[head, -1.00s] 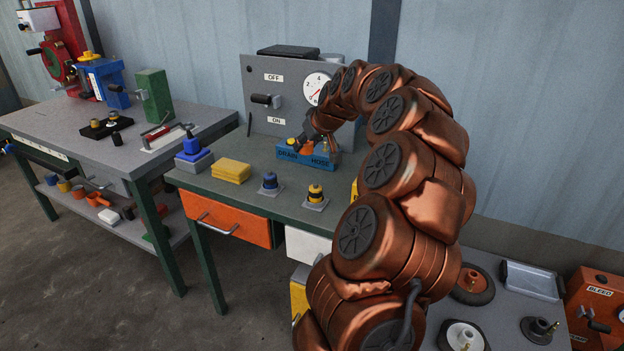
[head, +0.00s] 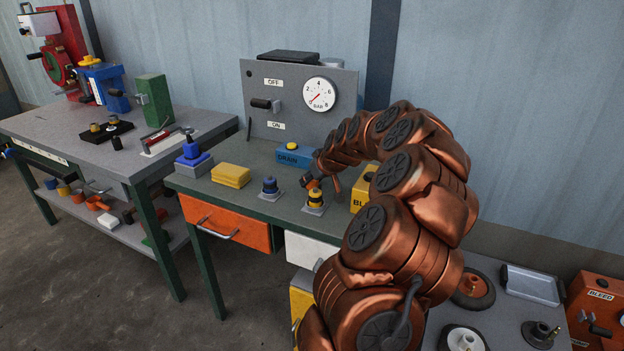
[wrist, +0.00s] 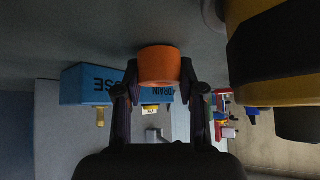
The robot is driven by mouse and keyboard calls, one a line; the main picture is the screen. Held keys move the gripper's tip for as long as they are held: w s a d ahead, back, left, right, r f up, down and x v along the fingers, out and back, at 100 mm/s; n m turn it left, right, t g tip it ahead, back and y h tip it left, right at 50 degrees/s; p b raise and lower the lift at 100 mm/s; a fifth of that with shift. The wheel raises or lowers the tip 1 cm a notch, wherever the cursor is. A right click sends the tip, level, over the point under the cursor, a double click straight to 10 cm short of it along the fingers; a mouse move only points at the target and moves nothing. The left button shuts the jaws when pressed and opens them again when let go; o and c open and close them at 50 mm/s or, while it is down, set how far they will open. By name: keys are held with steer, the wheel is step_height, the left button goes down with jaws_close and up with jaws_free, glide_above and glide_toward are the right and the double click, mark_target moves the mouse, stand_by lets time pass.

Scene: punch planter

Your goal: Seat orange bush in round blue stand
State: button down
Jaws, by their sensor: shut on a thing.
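My gripper (wrist: 159,76) is shut on an orange bush (wrist: 159,66), a short cylinder held between its two fingertips in the wrist view. In the head view my gripper (head: 311,181) is over the green bench, just behind and above the yellow and dark round stand (head: 315,197). The bush is small and mostly hidden there. The round blue stand (head: 269,186), on a grey square base, is left of my gripper, apart from it. Nothing orange is on the blue stand.
The yellow and black stand (wrist: 275,45) looms close at the wrist view's upper right. A blue DRAIN HOSE box (head: 294,155) is behind. Yellow blocks (head: 231,174) lie left of the blue stand. A yellow box (head: 361,190) is right of my gripper.

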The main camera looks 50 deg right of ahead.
steer(key=shift+f, duration=0.15)
steer(key=c, duration=0.7)
jaws_free()
